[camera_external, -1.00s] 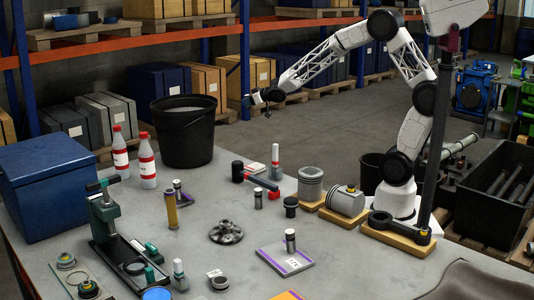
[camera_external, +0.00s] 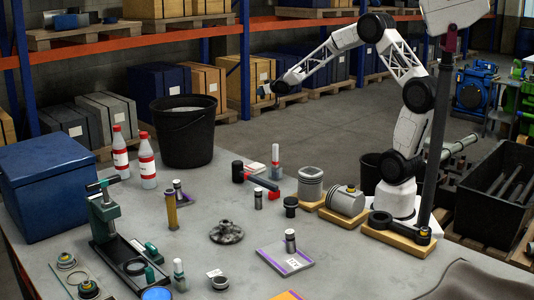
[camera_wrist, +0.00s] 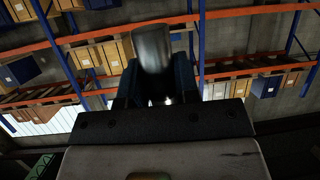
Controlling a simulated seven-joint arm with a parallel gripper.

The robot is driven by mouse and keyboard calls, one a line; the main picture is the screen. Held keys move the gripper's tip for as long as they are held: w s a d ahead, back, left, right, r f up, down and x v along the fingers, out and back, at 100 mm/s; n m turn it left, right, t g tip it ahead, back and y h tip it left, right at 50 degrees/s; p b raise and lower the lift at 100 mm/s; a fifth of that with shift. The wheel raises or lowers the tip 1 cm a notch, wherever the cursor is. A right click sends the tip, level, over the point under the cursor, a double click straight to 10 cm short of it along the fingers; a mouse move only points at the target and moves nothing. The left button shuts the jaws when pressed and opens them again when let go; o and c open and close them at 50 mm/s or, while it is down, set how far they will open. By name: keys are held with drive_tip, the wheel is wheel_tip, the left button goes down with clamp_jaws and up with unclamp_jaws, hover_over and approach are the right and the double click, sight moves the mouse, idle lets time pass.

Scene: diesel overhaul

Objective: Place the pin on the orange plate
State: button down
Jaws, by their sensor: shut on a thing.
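My gripper (camera_external: 268,88) is raised in the air past the far edge of the table, and looks small in the external view. In the wrist view, its fingers (camera_wrist: 155,88) are shut on a dark grey metal cylinder, the pin (camera_wrist: 153,48), which sticks out beyond them. The orange plate (camera_external: 288,295) shows only in part at the bottom edge of the external view, far from my gripper. Another short metal cylinder (camera_external: 290,240) stands upright on a purple-edged plate (camera_external: 270,258) marked with a label.
The table holds a black bucket (camera_external: 184,130), red-capped bottles (camera_external: 147,163), a hammer (camera_external: 255,178), pistons (camera_external: 310,185), a flanged part (camera_external: 226,232) and a green press (camera_external: 108,220). A blue box (camera_external: 45,185) stands at left. Clear tabletop lies right of the labelled plate.

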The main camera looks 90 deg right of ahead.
drive_tip(key=shift+w+a, duration=0.1)
drive_tip(key=w+a+r+n+t+y, duration=0.1)
drive_tip(key=w+a+r, duration=0.3)
drive_tip(key=a, duration=0.9)
drive_tip(key=w+a+r+n+t+y, duration=0.1)
drive_tip(key=w+a+r, duration=0.4)
drive_tip(key=w+a, duration=0.6)
drive_tip(key=w+a+r+n+t+y, duration=0.1)
drive_tip(key=w+a+r+n+y, duration=0.2)
drive_tip(key=w+a, duration=0.5)
drive_tip(key=shift+w+a+r+n+y, duration=0.15)
drive_tip(key=shift+a+r, duration=0.1)
drive_tip(key=shift+a, duration=1.1)
drive_tip(key=shift+s+a+r+n+y, duration=0.1)
drive_tip(key=shift+a+r+y, duration=0.15)
drive_tip(key=shift+a, duration=1.1)
drive_tip(key=shift+w+a+r+n+y, duration=0.1)
drive_tip(key=shift+a+r, duration=0.2)
drive_tip(key=shift+a, duration=1.05)
drive_tip(key=shift+w+a+n+y, duration=1.2)
drive_tip(key=shift+a+y, duration=0.4)
drive_tip(key=shift+a, duration=9.3)
wheel_tip(320, 180, down, 14)
drive_tip(key=shift+s+d+r, duration=0.2)
drive_tip(key=shift+s, duration=0.2)
